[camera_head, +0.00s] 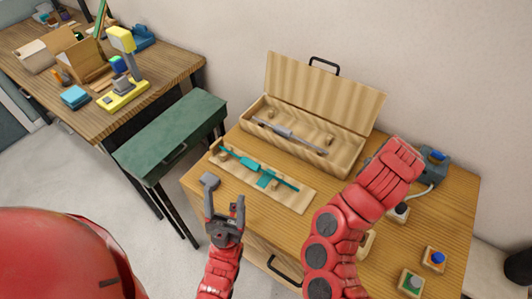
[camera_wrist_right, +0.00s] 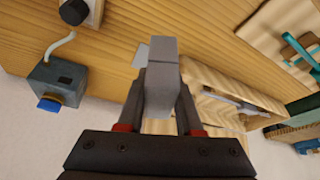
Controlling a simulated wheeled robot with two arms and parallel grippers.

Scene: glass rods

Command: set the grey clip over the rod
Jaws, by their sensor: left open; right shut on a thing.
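My right gripper (camera_wrist_right: 162,98) is shut on a light grey block-like piece, which I take for the grey clip (camera_wrist_right: 164,76), in the right wrist view. In the head view my right arm hides that gripper and the piece. A grey rod (camera_head: 304,141) with a thicker middle lies in the open wooden case (camera_head: 345,165); it also shows in the wrist view (camera_wrist_right: 232,101), apart from the held piece. A teal rod (camera_head: 285,183) lies on a wooden board (camera_head: 297,202) before the case. My left gripper (camera_head: 226,207) is open and empty, near the table's front left.
A flat grey piece (camera_head: 209,181) shows just beyond my left fingers. A blue-topped box (camera_head: 432,165) with a cable stands at the table's right, with small button blocks (camera_head: 434,259) in front. A green cabinet (camera_head: 175,130) and a cluttered workbench (camera_head: 85,120) are at left.

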